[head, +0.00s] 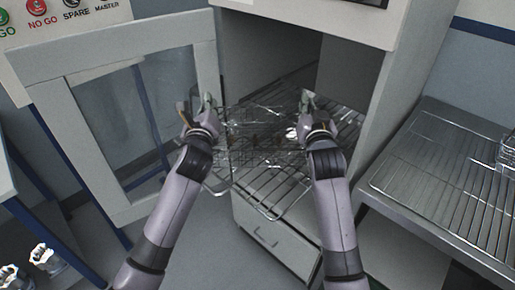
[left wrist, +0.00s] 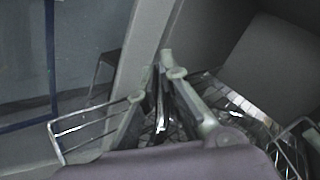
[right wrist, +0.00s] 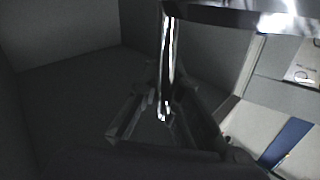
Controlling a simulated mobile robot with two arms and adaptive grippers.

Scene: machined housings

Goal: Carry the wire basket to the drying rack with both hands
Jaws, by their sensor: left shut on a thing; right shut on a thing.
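The wire basket (head: 258,130) is between my two grippers at the mouth of an open cabinet, above a wire shelf. I cannot tell whether it touches the shelf. Some shiny parts show in it, too small to make out. My left gripper (head: 206,108) is shut on the basket's left side; in the left wrist view its fingers (left wrist: 168,82) close together beside wire mesh. My right gripper (head: 308,102) is shut on the right side; in the right wrist view its fingers (right wrist: 164,112) meet at a bright metal bar. The drying rack (head: 445,175), a wire grid on a metal table, stands at the right.
The cabinet's wire shelf (head: 270,208) sticks out at the front above a drawer (head: 270,240). The cabinet door (head: 108,200) stands open at the left. Metal housings (head: 48,258) lie at the lower left. The near part of the rack is clear; a metal part (head: 508,150) is at its right edge.

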